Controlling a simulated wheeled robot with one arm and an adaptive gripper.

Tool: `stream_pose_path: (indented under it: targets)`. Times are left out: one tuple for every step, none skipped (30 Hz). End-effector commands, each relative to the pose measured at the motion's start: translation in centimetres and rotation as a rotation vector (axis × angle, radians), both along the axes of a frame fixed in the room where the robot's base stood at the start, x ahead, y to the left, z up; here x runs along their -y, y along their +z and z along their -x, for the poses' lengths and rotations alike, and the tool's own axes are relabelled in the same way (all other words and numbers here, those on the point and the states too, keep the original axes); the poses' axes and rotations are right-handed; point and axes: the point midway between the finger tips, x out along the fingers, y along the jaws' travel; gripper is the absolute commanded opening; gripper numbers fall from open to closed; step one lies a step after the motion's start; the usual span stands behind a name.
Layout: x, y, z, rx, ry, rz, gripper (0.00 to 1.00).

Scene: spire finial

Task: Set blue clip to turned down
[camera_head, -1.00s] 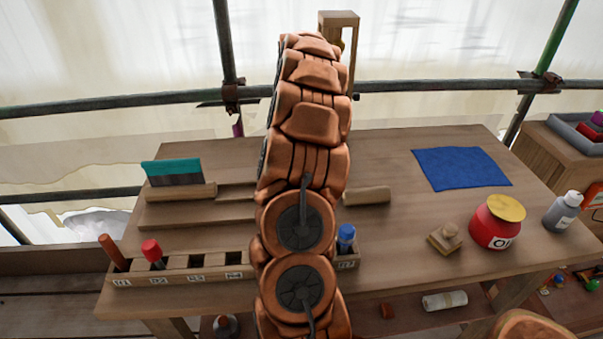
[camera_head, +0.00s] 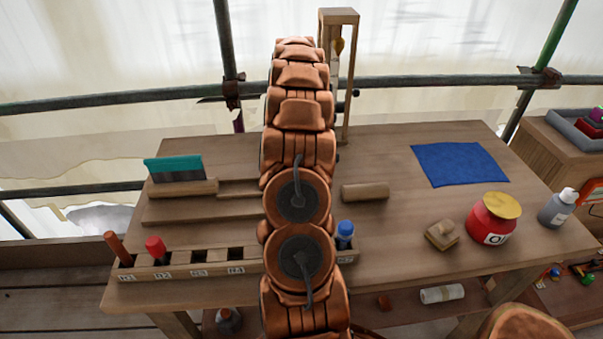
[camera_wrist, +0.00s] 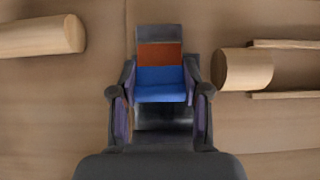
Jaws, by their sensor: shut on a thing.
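In the wrist view, my gripper (camera_wrist: 160,100) has its two dark fingers on either side of a small block-like thing. It has a blue face (camera_wrist: 161,84), an orange-brown band (camera_wrist: 161,54) above it and a dark grey end at the top. I take the blue part for the blue clip, but cannot be sure. The fingers are shut on this thing, and its lower part is in shadow between them. In the head view, my arm hides the gripper and whatever it holds.
Wooden cylinders lie left (camera_wrist: 40,36) and right (camera_wrist: 245,69) of the gripper. On the bench are a slotted rack (camera_head: 190,265), a blue cloth (camera_head: 459,164), a red jar (camera_head: 489,226) and a wooden block (camera_head: 442,235). A tall wooden frame (camera_head: 338,17) stands behind.

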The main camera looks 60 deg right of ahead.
Motion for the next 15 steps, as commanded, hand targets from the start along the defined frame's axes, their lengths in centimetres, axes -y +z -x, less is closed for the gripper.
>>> stream_pose_path:
  targets:
    - [0.02,-0.1,0.08,-0.002,-0.002,-0.001,0.12]
    - [0.01,-0.11,0.08,-0.002,-0.002,-0.001,0.12]
    - [0.02,-0.11,0.1,-0.002,-0.002,-0.001,0.12]
    - [0.03,-0.1,0.1,-0.002,-0.002,-0.001,0.12]
    - [0.04,-0.1,0.11,-0.001,-0.004,-0.001,0.12]
    - [0.05,-0.1,0.12,-0.001,-0.004,-0.001,0.51]
    - [0.05,-0.1,0.12,-0.001,-0.004,-0.001,0.54]
    - [0.05,-0.1,0.12,-0.001,-0.004,-0.001,0.57]
    - [0.07,-0.08,0.12,-0.001,-0.004,-0.001,0.61]
    - [0.07,-0.07,0.13,-0.001,-0.004,-0.001,0.64]
    - [0.07,-0.07,0.13,-0.001,-0.004,-0.001,0.67]
    - [0.07,-0.06,0.11,-0.001,-0.004,-0.001,0.71]
    - [0.07,-0.05,0.11,-0.001,-0.004,-0.001,0.72]
    - [0.06,-0.05,0.12,-0.001,-0.004,-0.001,0.72]
    - [0.06,-0.04,0.1,-0.001,-0.004,-0.001,0.72]
